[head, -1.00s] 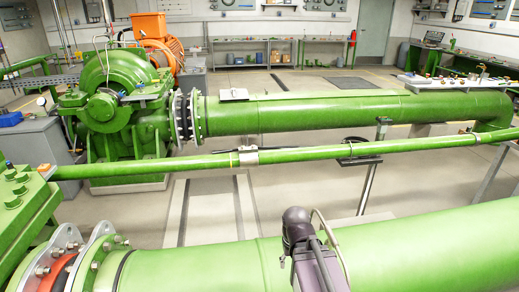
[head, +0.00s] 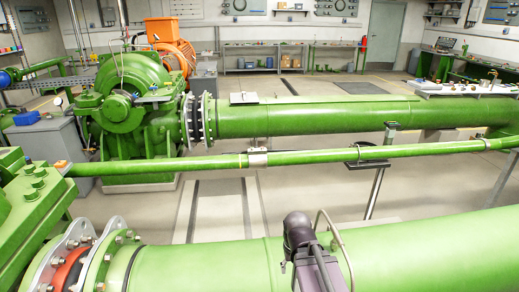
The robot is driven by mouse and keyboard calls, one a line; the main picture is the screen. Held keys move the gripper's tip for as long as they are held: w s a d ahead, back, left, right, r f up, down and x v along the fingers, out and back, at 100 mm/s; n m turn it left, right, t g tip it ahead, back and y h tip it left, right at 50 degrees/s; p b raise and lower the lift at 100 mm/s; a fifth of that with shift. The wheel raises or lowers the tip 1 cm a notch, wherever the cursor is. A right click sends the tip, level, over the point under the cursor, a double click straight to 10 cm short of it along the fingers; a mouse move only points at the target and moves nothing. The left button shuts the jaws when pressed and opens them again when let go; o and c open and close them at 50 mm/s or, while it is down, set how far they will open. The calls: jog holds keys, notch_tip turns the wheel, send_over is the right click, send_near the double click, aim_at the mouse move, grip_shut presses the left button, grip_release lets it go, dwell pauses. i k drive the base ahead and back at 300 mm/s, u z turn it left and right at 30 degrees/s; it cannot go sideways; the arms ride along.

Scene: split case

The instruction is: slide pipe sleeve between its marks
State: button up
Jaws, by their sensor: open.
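A short silvery sleeve (head: 257,157) sits around the thin green pipe (head: 320,158) that crosses the middle of the head view. A thin pale ring shows on the pipe just left of the sleeve; I cannot tell whether it touches the sleeve. No second mark can be told clearly to the right. Part of my own arm (head: 303,250), dark with a looped hose, rises at the bottom centre, in front of the near large pipe. My gripper's fingers do not show.
A large green pipe (head: 200,262) with a bolted flange crosses the front. A second thick pipe (head: 330,116) runs behind the thin one, from a green pump (head: 125,105). Clear floor lies between.

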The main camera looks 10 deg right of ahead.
aim_at(257, 158)
jog(key=u, duration=0.1)
jog(key=i, duration=0.95)
jog(key=z, duration=0.1)
